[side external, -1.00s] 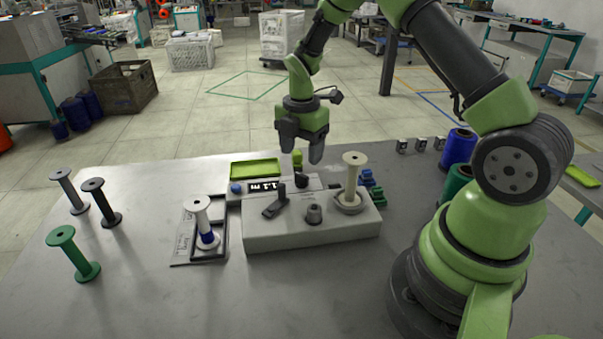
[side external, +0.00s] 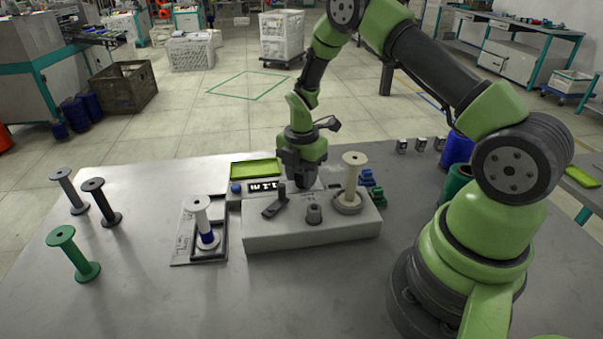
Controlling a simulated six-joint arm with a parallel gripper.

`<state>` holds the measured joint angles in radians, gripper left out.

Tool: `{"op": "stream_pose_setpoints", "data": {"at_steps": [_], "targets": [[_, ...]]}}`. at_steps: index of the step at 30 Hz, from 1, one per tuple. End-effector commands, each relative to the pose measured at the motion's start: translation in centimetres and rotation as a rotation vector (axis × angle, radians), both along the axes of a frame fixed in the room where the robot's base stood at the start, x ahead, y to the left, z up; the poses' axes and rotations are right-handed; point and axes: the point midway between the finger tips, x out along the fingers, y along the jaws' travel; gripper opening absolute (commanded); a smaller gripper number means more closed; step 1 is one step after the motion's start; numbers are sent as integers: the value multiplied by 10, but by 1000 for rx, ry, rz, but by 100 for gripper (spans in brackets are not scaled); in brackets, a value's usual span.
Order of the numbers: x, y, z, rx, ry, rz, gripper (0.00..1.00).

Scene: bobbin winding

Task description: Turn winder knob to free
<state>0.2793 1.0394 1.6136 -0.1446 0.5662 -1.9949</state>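The grey winder (side external: 310,235) sits on the metal table. My gripper (side external: 302,182) points down at the winder's back part, where a small black knob showed earlier. The fingers and the knob overlap in this view, so the knob is mostly hidden. I cannot tell whether the fingers are closed on it. A black lever (side external: 274,204) sits at the front left of the winder top. A short grey knob (side external: 314,213) is at its front middle. A cream bobbin (side external: 352,180) stands upright on the winder's right side. A small display (side external: 264,186) with white characters is behind the lever.
A white and blue bobbin (side external: 204,222) stands in a dark frame (side external: 222,235) left of the winder. A green tray (side external: 255,168) lies behind. Grey, black and green bobbins (side external: 74,255) stand at the left. Blue and green spools are near my arm. The front table is clear.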

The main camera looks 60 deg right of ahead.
Motion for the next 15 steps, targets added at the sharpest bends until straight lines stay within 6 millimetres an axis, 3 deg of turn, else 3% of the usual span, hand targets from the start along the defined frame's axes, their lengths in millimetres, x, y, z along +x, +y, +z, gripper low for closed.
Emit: {"op": "stream_pose_setpoints", "data": {"at_steps": [8, 15], "targets": [[0, 0, 0, 0, 0, -32, 12], [0, 0, 0, 0, 0, -162, 12]]}}
